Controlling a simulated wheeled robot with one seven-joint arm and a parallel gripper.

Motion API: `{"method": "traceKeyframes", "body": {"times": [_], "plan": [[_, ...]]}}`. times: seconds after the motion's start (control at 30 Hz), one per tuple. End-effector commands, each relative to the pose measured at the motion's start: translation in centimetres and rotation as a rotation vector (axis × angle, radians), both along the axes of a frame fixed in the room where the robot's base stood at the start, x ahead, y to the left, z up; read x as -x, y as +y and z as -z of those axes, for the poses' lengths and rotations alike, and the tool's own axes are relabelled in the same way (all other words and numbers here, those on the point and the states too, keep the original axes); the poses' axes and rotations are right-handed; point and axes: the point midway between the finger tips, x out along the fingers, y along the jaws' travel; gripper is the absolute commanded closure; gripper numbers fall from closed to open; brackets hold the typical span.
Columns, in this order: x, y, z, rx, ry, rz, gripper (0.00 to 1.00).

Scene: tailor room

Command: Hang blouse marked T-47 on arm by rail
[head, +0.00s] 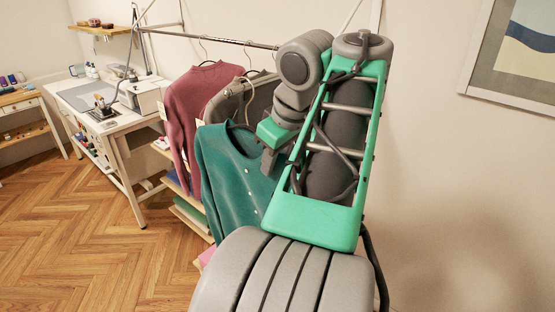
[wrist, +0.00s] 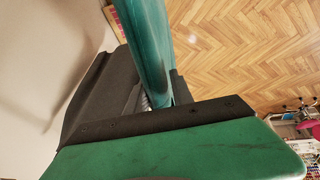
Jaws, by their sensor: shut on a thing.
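A teal blouse (head: 232,180) with a row of light buttons hangs below and left of my gripper (head: 270,158) in the head view. My gripper is shut on it near its shoulder; the exact hold is partly hidden by my arm. In the wrist view, the teal blouse (wrist: 150,45) runs between the dark jaws (wrist: 150,98). A hanger hook shows above its collar. No readable T-47 mark shows. The rail (head: 205,38) runs along the wall behind. A thin pale bar (head: 350,17) shows beside my arm; I cannot tell whether it is the arm by the rail.
A pink cardigan (head: 197,100) and a grey garment (head: 228,102) hang from the rail, close behind the teal blouse. A white sewing table (head: 117,122) stands at left. A framed picture (head: 515,55) hangs at right. The wooden floor (head: 80,245) at front left is clear.

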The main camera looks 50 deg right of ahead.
Motion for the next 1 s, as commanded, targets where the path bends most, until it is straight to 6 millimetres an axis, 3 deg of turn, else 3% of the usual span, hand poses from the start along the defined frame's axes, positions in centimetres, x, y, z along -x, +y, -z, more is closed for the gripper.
{"method": "traceKeyframes", "body": {"times": [0.27,0.3,0.57,0.83,1.0], "plan": [[0.0,0.0,0.0,0.001,-0.001,0.001,1.0],[0.0,0.0,0.0,0.001,-0.001,0.001,0.69],[0.0,0.0,0.1,0.0,0.0,0.001,0.47],[0.1,0.0,-0.1,0.0,0.001,0.001,0.47],[1.0,0.2,-2.9,0.0,0.0,0.003,0.47]]}}
